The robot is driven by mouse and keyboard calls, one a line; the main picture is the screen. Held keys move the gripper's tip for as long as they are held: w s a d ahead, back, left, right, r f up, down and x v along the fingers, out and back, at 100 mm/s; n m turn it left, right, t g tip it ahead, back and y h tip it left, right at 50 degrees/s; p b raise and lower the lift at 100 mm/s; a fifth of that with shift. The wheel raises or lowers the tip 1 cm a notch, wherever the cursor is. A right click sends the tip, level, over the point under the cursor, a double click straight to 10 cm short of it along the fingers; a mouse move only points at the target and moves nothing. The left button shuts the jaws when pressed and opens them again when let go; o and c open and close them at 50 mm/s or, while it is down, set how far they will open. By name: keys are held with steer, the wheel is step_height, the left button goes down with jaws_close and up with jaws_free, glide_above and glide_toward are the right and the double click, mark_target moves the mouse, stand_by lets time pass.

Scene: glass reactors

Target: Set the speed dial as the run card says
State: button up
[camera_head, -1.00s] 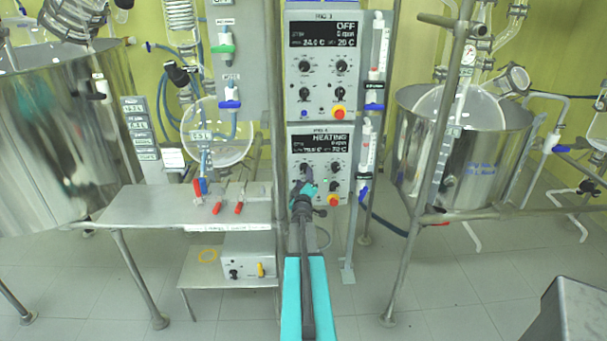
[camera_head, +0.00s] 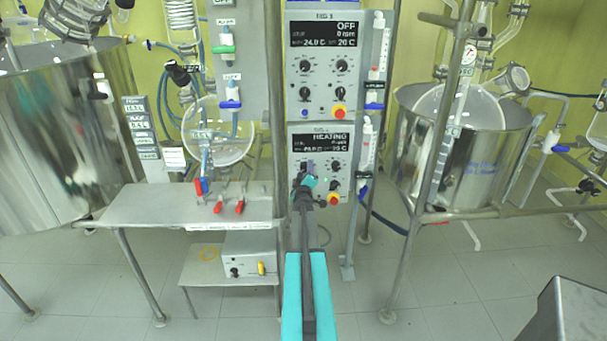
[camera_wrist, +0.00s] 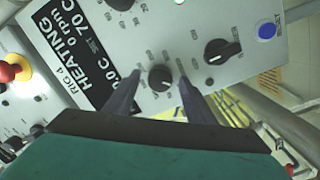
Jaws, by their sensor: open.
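The lower control box (camera_head: 320,130), marked RIG 4 in the wrist view, has a black display (camera_wrist: 85,50) reading HEATING, 0 rpm and 70 C. In the wrist view, a round black dial (camera_wrist: 160,78) with a scale around it lies between my fingers. A larger black knob (camera_wrist: 222,50) and a blue button (camera_wrist: 267,30) lie to its right. My gripper (camera_wrist: 157,80) is open, one finger either side of the dial; I cannot tell whether they touch it. In the head view, my gripper (camera_head: 305,182) covers the box's left knobs.
An upper box (camera_head: 321,60), showing OFF, sits directly above. A red stop button (camera_wrist: 14,68) is at the wrist view's left. A metal bench (camera_head: 150,205) with red-handled valves stands left; a steel vessel (camera_head: 470,150) stands right.

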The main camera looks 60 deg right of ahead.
steer(key=shift+c, duration=0.3)
steer(key=c, duration=1)
steer(key=shift+a, duration=0.35)
steer(key=shift+d+r, duration=0.15)
steer(key=shift+d, duration=0.05)
steer(key=shift+d+m+b, duration=0.2)
steer(key=shift+m+b, duration=0.2)
steer(key=shift+b, duration=0.1)
steer(key=shift+s+d+m+y+b, duration=0.1)
steer(key=shift+m+y+b, duration=0.05)
steer(key=shift+m+b, duration=1.8)
steer(key=shift+s+m+y+b, duration=0.1)
steer(key=shift+m+y+b, duration=0.05)
steer(key=shift+m+b, duration=1.75)
steer(key=shift+r, duration=0.1)
